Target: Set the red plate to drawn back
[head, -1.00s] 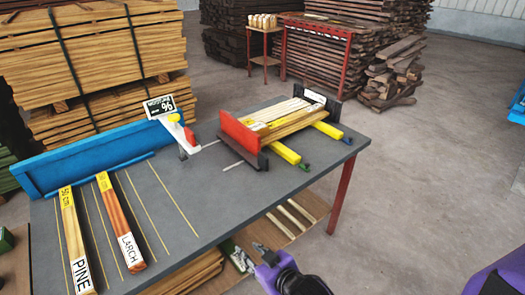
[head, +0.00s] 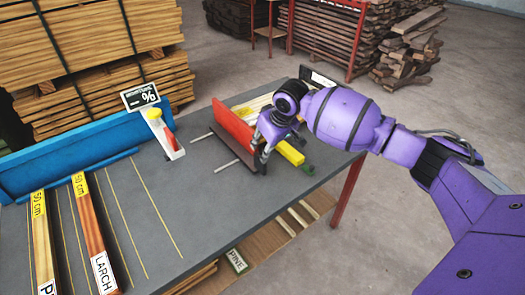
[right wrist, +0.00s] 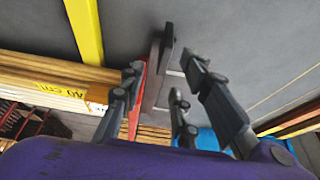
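The red plate (head: 233,127) stands upright on the grey table at the left end of a press holding a stack of boards (head: 253,106). A dark foot runs along its base, and two thin rods stick out to its left. My right gripper (head: 263,158) is at the plate's near end and hides part of it. In the right wrist view the gripper (right wrist: 162,80) has its fingers apart, with the plate's red edge (right wrist: 137,104) and dark foot (right wrist: 155,75) between them. The red edge is close to the left finger; contact cannot be told. My left gripper is out of view.
A percent display (head: 146,95) and a small stand with a yellow knob and red lever (head: 168,140) are left of the press. Yellow beams (head: 290,152) lie under the boards. Pine and larch samples (head: 92,230) lie at the left; the table's middle is clear.

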